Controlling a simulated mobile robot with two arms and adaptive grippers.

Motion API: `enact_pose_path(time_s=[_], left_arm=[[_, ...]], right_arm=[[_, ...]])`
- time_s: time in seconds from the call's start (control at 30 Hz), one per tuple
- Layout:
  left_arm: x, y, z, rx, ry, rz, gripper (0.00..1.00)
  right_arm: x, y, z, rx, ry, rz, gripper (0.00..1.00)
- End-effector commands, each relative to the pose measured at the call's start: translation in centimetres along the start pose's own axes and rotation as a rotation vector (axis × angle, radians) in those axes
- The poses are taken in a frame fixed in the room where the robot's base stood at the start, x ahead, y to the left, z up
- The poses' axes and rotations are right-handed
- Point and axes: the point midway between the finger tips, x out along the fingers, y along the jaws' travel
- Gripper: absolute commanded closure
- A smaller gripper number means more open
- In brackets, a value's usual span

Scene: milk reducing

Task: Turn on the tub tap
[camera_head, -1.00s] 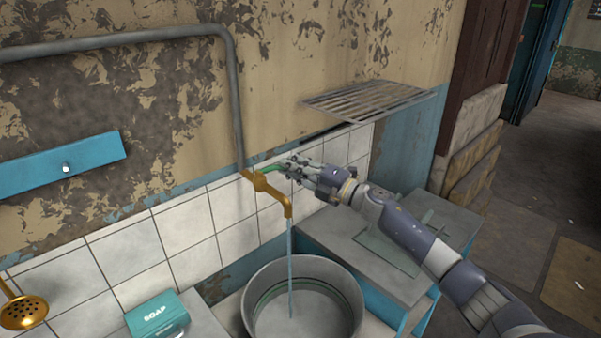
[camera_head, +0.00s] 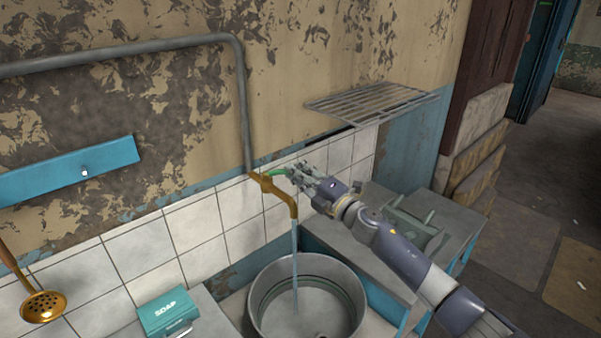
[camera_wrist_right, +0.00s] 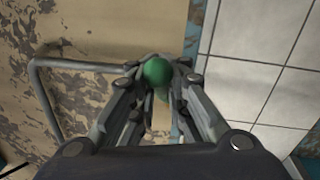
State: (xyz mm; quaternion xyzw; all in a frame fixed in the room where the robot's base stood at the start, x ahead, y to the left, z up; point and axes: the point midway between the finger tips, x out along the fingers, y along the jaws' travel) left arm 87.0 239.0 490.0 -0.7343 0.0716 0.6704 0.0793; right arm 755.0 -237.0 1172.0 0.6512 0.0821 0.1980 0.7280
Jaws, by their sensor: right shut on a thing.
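The brass tap (camera_head: 277,191) sits at the end of a grey wall pipe in the head view. A stream of water (camera_head: 295,260) runs from its spout into the round metal tub (camera_head: 262,318) below. The tap's green handle (camera_head: 278,172) points toward my right gripper (camera_head: 296,175). In the right wrist view the green handle (camera_wrist_right: 156,72) is between the fingertips of my right gripper (camera_wrist_right: 158,75), which is shut on it. The fingers partly hide the handle. My left gripper is not in view.
A wire rack (camera_head: 372,103) is on the wall behind my right arm. A grey counter (camera_head: 455,225) stands right of the tub. A teal soap box (camera_head: 166,312) and a brass ladle (camera_head: 43,306) are at the lower left. A blue board (camera_head: 60,178) is on the left wall.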

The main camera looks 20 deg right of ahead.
Motion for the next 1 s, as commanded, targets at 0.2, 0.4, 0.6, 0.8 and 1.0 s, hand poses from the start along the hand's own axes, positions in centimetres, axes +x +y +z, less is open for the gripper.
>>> enact_pose_path(time_s=[0.2, 0.4, 0.6, 0.8, 1.0], left_arm=[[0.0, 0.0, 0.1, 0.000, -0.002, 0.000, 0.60], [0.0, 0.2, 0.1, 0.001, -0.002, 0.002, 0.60], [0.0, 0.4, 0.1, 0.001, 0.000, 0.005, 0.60], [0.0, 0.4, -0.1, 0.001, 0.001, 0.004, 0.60], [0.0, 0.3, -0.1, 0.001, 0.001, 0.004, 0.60]], right_arm=[[0.0, 0.0, 0.0, 0.001, 0.001, 0.000, 0.68], [0.0, 0.0, 0.0, 0.001, 0.001, 0.000, 0.68], [-1.1, -0.1, 0.1, 0.000, 0.000, -0.002, 0.68], [-4.5, -0.3, 0.0, 0.001, 0.001, -0.004, 0.68], [-8.2, -0.2, -0.1, 0.002, 0.002, -0.004, 0.68]])
